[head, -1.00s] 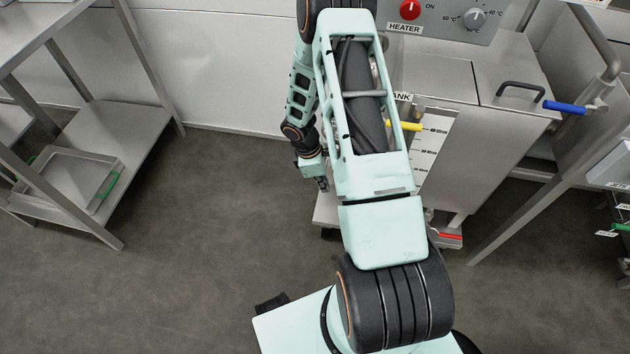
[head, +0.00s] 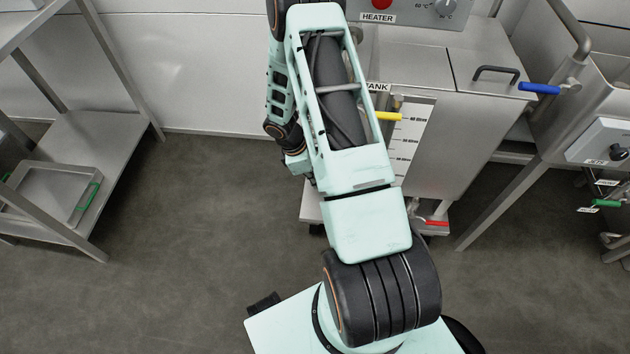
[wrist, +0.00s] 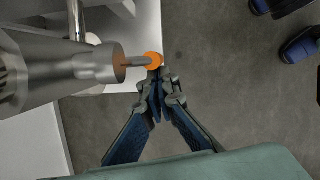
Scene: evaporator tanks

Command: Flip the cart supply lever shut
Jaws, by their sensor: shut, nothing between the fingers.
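In the wrist view, a short grey rod with an orange ball end (wrist: 153,60) sticks out from the brown end of a grey metal cylinder (wrist: 60,68). It looks like a lever, but I cannot tell for sure that it is the cart supply lever. My gripper (wrist: 159,78) is shut and empty, its fingertips right by the orange ball; I cannot tell whether they touch it. In the head view my arm hides this rod and most of the gripper. The pale low base of the cart (head: 312,207) shows beside my arm.
A yellow lever (head: 390,116), a red lever (head: 437,223) and a blue lever (head: 538,88) are around the steel tank (head: 450,130). A green lever (head: 606,203) is at far right. A steel rack (head: 105,135) stands left. Floor between rack and cart is clear.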

